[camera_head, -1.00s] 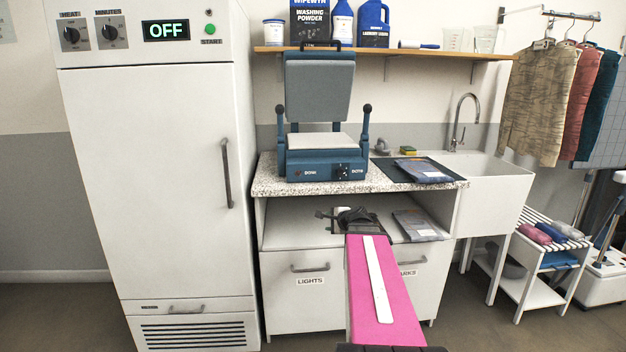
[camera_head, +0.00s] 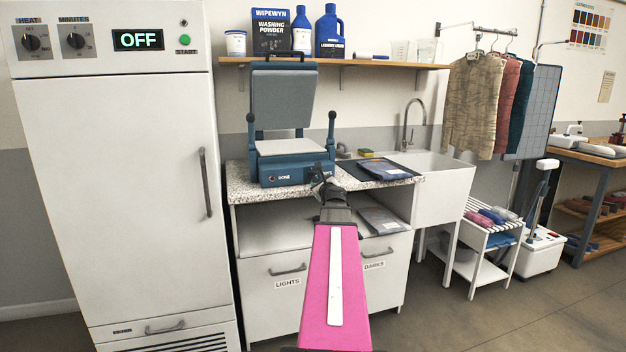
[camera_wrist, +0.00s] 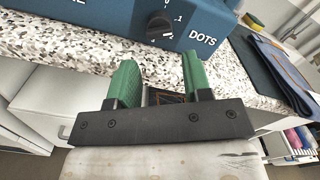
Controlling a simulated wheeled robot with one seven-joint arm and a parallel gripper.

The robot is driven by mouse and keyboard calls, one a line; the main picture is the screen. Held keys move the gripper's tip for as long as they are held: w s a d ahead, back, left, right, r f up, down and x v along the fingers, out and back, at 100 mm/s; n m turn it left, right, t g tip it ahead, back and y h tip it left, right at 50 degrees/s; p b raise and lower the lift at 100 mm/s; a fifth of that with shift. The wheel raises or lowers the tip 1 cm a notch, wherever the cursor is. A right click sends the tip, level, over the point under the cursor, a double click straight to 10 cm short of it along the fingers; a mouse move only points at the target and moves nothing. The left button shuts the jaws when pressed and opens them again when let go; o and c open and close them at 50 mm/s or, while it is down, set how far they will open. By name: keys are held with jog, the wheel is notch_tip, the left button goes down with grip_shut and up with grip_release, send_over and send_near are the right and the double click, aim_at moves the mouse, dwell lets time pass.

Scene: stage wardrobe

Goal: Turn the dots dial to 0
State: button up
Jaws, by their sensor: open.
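The dots dial (camera_wrist: 159,26) is a black knob on the blue front of the heat press (camera_head: 268,172), left of the word DOTS in the wrist view. A "1" shows at its upper right; its exact setting is too small to read. In the head view my gripper covers the dial. My gripper (camera_head: 320,178) is in front of the press's right front corner. In the wrist view its green fingers (camera_wrist: 158,62) are open and empty, apart from the dial and just short of it, pointing at the panel.
The press stands on a speckled counter (camera_head: 240,188) with its lid raised. A tall white cabinet (camera_head: 110,150) stands at left. Another packet (camera_head: 383,220) lies on the shelf below.

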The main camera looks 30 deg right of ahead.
aim_at(314, 178)
jog(key=x, duration=0.7)
jog(key=shift+w, duration=0.25)
jog(key=c, duration=0.6)
